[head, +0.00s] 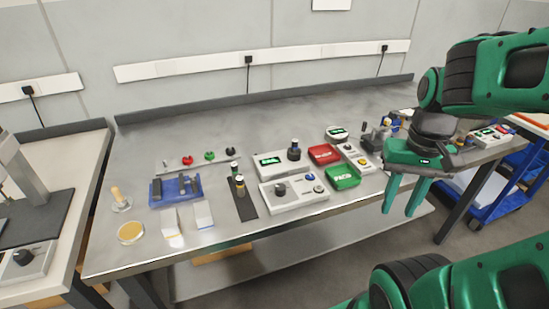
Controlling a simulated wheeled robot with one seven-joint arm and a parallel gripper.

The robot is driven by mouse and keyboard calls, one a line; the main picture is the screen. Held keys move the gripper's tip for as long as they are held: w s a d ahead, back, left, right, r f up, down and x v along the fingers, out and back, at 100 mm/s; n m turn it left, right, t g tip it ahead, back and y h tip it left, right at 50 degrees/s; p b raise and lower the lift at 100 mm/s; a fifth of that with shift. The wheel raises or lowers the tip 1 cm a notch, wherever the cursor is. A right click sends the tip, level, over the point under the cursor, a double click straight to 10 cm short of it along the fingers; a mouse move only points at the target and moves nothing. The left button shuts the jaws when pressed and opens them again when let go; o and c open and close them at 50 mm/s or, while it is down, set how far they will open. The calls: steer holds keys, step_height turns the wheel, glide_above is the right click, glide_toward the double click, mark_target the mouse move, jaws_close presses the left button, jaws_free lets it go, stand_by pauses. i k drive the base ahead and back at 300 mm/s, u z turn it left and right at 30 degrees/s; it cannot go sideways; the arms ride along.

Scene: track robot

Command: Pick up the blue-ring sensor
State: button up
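I cannot tell for sure which thing is the blue-ring sensor, as the ring colours are too small to read. Two small upright cylinders, a rear one (234,170) and a front one (240,186) with a yellowish band, stand on a black mat (246,209) mid-table. A dark cylinder (294,149) stands on a white device with a green display. Small items with blue parts (395,125) sit at the back right, partly hidden by my arm. My gripper (398,207) points down, fingers apart and empty, in front of the table's right part, away from all these.
The metal table (150,245) also holds a blue fixture (175,190), a knobbed white device (293,193), red (324,154) and green (343,177) boxes, and a round yellow dish (131,233). A blue cart (500,205) stands at right. The table's back left is clear.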

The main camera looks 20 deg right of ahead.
mark_target(294, 142)
steer(key=k, duration=1)
steer(key=z, duration=0.35)
steer(key=i, duration=0.4)
steer(key=z, duration=0.3)
